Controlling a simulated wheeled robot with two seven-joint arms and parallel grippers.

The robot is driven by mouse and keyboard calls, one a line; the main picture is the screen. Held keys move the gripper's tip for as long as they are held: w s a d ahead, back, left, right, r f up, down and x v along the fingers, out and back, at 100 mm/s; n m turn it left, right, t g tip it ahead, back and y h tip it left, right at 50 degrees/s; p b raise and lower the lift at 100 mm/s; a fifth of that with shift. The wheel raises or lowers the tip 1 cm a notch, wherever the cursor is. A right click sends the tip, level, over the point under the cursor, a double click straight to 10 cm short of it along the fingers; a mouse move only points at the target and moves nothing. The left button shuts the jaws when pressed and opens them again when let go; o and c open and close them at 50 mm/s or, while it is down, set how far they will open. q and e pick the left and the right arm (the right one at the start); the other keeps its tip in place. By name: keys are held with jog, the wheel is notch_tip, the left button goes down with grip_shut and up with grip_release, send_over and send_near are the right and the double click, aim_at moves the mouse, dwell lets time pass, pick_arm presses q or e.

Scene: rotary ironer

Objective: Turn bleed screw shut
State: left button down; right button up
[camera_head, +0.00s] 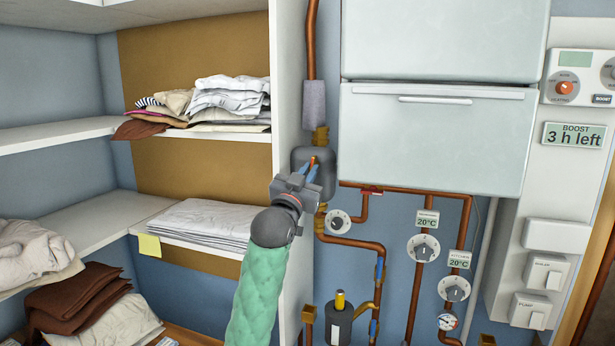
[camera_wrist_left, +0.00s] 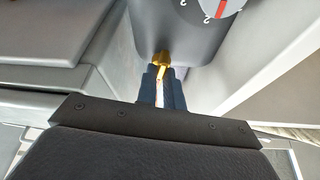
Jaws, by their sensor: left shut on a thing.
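The bleed screw (camera_wrist_left: 161,60) is a small brass fitting on the underside of a dark grey rounded body (camera_wrist_left: 178,30) in the left wrist view. My left gripper (camera_wrist_left: 161,85) is shut on it, with its dark blue fingers around the screw's lower end. In the head view, my left gripper (camera_head: 311,172) reaches up to the dark grey vessel (camera_head: 323,155) on the copper pipe and hides the screw there. A dial with a red mark (camera_wrist_left: 222,5) shows on the body in the left wrist view. My right gripper is not in view.
Shelves with folded cloth (camera_head: 205,218) stand to the left, and a white upright panel (camera_head: 288,90) runs close beside my left gripper. Copper pipes with dials (camera_head: 423,248) lie to the right, below a pale cabinet (camera_head: 440,140). A smaller grey vessel (camera_head: 338,325) sits below.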

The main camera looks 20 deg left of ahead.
pick_arm(q)
jog(key=shift+d+r+n+y, duration=0.15)
jog(key=shift+n+y, duration=0.65)
jog(key=shift+n, duration=0.9)
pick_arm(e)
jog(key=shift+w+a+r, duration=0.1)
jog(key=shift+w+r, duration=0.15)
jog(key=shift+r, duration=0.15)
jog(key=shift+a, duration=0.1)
pick_arm(q)
jog(key=c, duration=1.5)
grip_release()
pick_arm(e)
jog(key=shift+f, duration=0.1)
